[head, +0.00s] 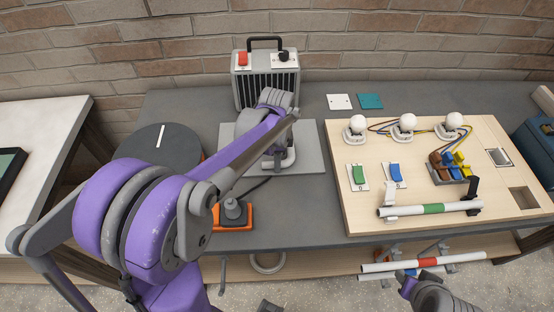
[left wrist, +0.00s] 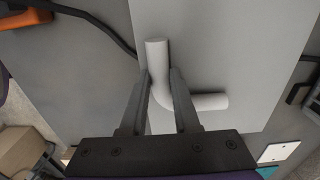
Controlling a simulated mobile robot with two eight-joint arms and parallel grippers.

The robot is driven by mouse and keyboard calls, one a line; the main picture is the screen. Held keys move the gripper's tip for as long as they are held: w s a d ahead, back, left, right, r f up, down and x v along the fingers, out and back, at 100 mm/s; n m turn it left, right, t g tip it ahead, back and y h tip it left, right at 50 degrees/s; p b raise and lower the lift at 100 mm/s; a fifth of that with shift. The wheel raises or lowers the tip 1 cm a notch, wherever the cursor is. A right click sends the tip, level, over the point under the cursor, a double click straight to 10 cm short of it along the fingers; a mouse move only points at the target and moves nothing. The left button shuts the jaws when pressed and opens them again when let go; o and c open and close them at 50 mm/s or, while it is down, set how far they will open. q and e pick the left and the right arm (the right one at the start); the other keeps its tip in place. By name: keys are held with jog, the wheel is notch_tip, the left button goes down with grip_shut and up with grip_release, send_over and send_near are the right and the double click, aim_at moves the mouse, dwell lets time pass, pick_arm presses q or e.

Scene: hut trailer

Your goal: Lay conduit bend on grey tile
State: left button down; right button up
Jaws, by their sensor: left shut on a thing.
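The conduit bend (left wrist: 158,55) is a white bent tube. In the left wrist view it lies between the two fingers of my left gripper (left wrist: 161,74), which is shut on it. One end points away and the other turns right. The grey tile (left wrist: 230,50) is a light grey flat plate directly behind the bend. In the head view the grey tile (head: 311,158) lies on the table with my left gripper (head: 277,156) over it. The bend (head: 291,158) shows only partly there; whether it touches the tile I cannot tell. My right gripper (head: 408,281) is low at the right; its jaws are unclear.
A grey heater-like box (head: 266,85) stands behind the tile. A wooden board (head: 340,185) with bulbs, switches and a green-banded tube is to the right. A black round disc (head: 160,143) and an orange-based pedestal (head: 234,216) are nearby. White and teal tiles (head: 370,101) lie at the back.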

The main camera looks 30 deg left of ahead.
pick_arm(q)
jog(key=c, duration=0.6)
grip_release()
jog(key=shift+c, duration=0.2)
jog(key=shift+r, duration=0.45)
notch_tip(320, 180, up, 11)
jog(key=p, duration=0.1)
jog(key=s+d+f+n+t, duration=0.1)
jog(key=s+d+f+n, duration=0.1)
jog(key=s, duration=0.3)
jog(key=s+d+f+n+t, duration=0.2)
jog(key=s+f+n, duration=0.1)
jog(key=s+n, duration=0.2)
jog(key=s+d+f+n+t, duration=0.2)
jog(key=s+n, duration=0.2)
jog(key=s, duration=0.1)
jog(key=shift+s+d+f, duration=0.15)
jog(key=shift+d+f, duration=0.05)
jog(key=shift+f, duration=0.1)
jog(key=shift+s+d+f+n+t, duration=0.1)
jog(key=shift+s+f+n+t, duration=0.1)
jog(key=shift+n+t, duration=0.15)
jog(key=shift+w, duration=0.1)
